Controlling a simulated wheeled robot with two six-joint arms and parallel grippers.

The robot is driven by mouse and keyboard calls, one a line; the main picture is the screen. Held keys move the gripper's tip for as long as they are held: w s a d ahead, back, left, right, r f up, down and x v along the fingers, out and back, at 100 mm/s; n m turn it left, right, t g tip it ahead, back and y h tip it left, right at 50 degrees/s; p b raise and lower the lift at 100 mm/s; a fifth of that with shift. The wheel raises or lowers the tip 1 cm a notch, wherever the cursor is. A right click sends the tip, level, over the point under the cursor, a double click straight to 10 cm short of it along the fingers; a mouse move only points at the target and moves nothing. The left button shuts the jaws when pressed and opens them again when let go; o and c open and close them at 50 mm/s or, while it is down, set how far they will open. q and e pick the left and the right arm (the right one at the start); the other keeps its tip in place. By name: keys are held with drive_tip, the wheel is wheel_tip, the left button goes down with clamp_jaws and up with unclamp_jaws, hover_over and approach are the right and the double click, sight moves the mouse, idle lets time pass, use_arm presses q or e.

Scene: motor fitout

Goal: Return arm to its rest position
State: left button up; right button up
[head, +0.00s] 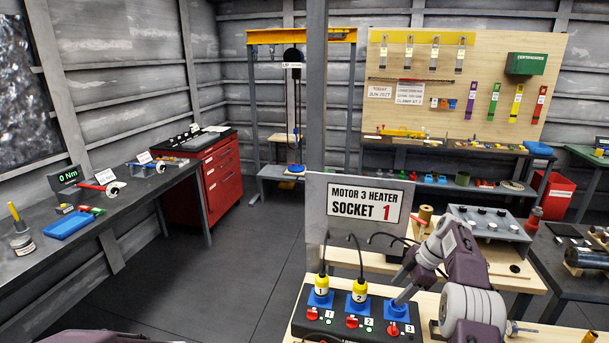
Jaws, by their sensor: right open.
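My right arm comes in at the lower right. Its open gripper (403,291) points down and left, close above the blue socket 3 (396,312) on the black socket box (345,328). I cannot tell whether it touches anything there, and it hides part of that socket. A yellow plug marked 1 (321,284) and a yellow plug marked 2 (359,291) stand upright in the two other blue sockets, with black cables rising from them. A third black cable (385,236) runs toward the right wrist, and its end is hidden. My left gripper is out of view.
A sign reading "Motor 3 heater socket 1" (363,203) stands behind the box. A grey panel with knobs (490,222) lies behind my right arm. A grey post (317,90) rises behind the sign. The floor (225,275) to the left is clear.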

drive_tip(key=s+a+r+n, duration=0.1)
drive_tip(key=s+a+r, duration=0.1)
drive_tip(key=a+r, duration=0.5)
drive_tip(key=s+a+m+g+h+b, duration=0.1)
drive_tip(key=s+a+m+b, duration=0.1)
drive_tip(key=s+a, duration=0.65)
drive_tip(key=s+f+m+h, duration=0.1)
drive_tip(key=s+f+m, duration=0.5)
drive_tip(key=s, duration=0.3)
drive_tip(key=s+d+f+m+h, duration=0.1)
drive_tip(key=s+f+m, duration=0.5)
drive_tip(key=s+m, duration=0.3)
drive_tip(key=shift+s+h, duration=0.35)
drive_tip(key=shift+h, duration=0.05)
